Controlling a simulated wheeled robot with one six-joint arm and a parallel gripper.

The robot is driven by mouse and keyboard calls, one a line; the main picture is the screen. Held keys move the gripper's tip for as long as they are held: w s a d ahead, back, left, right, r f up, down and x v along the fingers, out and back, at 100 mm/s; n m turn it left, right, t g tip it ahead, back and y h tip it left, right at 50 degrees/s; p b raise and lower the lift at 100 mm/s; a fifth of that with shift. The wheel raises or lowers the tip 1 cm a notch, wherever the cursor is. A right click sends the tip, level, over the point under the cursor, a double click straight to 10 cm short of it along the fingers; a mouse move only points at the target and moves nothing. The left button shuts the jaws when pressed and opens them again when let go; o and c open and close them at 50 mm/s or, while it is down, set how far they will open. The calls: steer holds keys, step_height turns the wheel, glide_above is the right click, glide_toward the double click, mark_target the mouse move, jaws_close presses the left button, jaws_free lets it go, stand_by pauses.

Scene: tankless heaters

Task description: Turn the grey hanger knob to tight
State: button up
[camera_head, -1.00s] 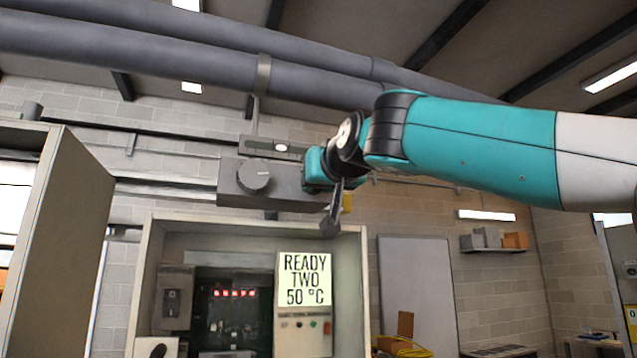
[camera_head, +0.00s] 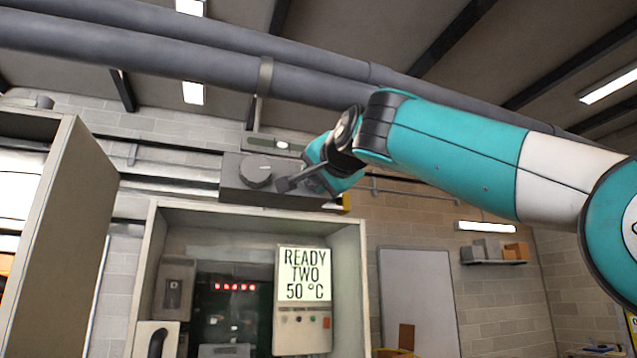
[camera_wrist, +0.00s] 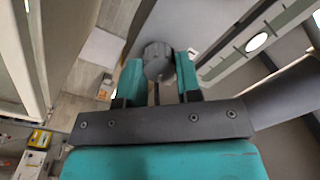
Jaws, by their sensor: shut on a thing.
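A grey box (camera_head: 232,184) is fixed under the large pipes, above the open cabinet. A round grey knob (camera_head: 257,168) with a pale pointer mark is on its front left, apart from my gripper. My gripper (camera_head: 322,172) is at the box's right end. In the wrist view, my gripper (camera_wrist: 158,72) has its two teal fingers on either side of a dark grey knob (camera_wrist: 157,52) and is shut on it. In the head view my gripper and wrist hide that knob, so I cannot read its setting.
Below is an open cabinet (camera_head: 362,290) with a panel display (camera_head: 305,274) reading READY TWO 50 °C. Its open door (camera_head: 72,235) stands at the left. Large pipes (camera_head: 170,55) run close above my arm. A wall shelf (camera_head: 495,258) is at right.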

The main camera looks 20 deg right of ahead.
steer(key=m+b, duration=0.1)
steer(key=m, duration=0.3)
steer(key=shift+m, duration=0.4)
steer(key=m+b, duration=0.1)
steer(key=m, duration=0.3)
steer(key=shift+m, duration=0.4)
steer(key=o, duration=0.9)
steer(key=shift+o, duration=0.2)
steer(key=shift+s+f, duration=0.1)
steer(key=shift+s, duration=0.05)
steer(key=shift+s+b, duration=0.3)
steer(key=shift+s, duration=0.05)
steer(key=s+b, duration=0.2)
steer(key=s, duration=1.4)
steer(key=shift+s+f, duration=0.2)
steer(key=shift+f, duration=0.1)
